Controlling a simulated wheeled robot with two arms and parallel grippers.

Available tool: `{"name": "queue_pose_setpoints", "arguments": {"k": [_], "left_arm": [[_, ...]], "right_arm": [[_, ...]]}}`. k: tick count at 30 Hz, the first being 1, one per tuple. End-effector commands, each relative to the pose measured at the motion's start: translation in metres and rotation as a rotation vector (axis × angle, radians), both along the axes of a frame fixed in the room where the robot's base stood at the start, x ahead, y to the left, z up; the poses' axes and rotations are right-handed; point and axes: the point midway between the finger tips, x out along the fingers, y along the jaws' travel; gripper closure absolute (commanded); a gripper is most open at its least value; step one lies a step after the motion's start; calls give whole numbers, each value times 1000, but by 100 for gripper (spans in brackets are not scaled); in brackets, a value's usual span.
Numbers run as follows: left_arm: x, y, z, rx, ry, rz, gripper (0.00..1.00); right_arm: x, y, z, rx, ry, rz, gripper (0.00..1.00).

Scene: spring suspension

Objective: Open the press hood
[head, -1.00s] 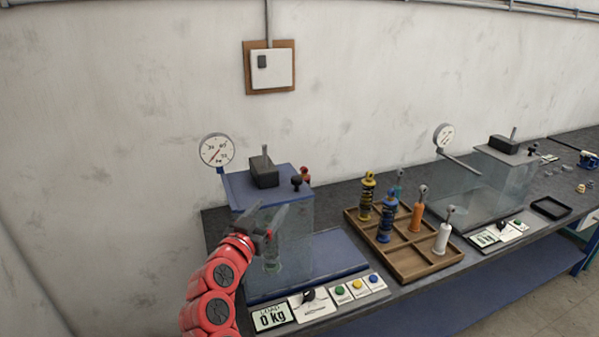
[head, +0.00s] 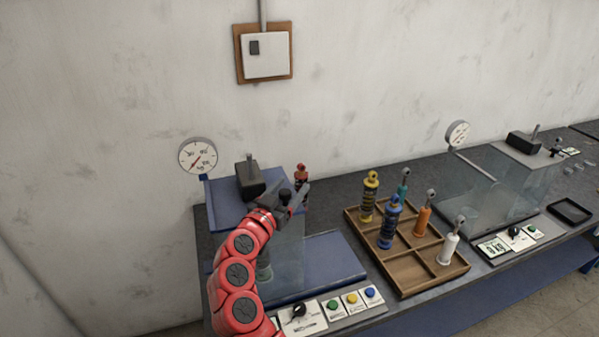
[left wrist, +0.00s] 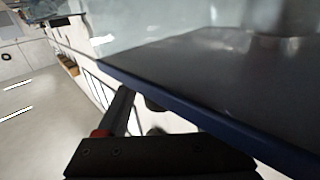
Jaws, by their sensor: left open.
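The near press stands at the left of the bench. It has a blue top plate (head: 228,213), a dark block with a rod on top, and a clear hood (head: 290,248) below. A small black knob (head: 285,194) shows at the plate's right end. My left gripper (head: 297,197) is open beside this knob, its fingers pointing right and up; the arm covers part of the hood's front. Whether the fingers touch the knob I cannot tell. In the left wrist view a blue-edged plate (left wrist: 215,85) lies close to a dark finger. My right gripper is out of view.
A dial gauge (head: 197,156) rises at the press's left. A wooden tray (head: 408,270) with several coloured shock absorbers is to the right, a second press (head: 490,185) beyond. Control buttons (head: 352,299) line the front edge.

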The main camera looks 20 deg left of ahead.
Motion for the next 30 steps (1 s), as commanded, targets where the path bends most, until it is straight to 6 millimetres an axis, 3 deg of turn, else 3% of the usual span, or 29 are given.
{"name": "queue_pose_setpoints", "arguments": {"k": [12, 24, 30], "left_arm": [[1, -1, -1, 1, 1, 1, 31], [1, -1, -1, 0, 1, 1, 100], [1, -1, -1, 0, 2, 0, 100]], "right_arm": [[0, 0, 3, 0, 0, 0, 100], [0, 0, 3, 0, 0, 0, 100], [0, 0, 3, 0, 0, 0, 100]]}}
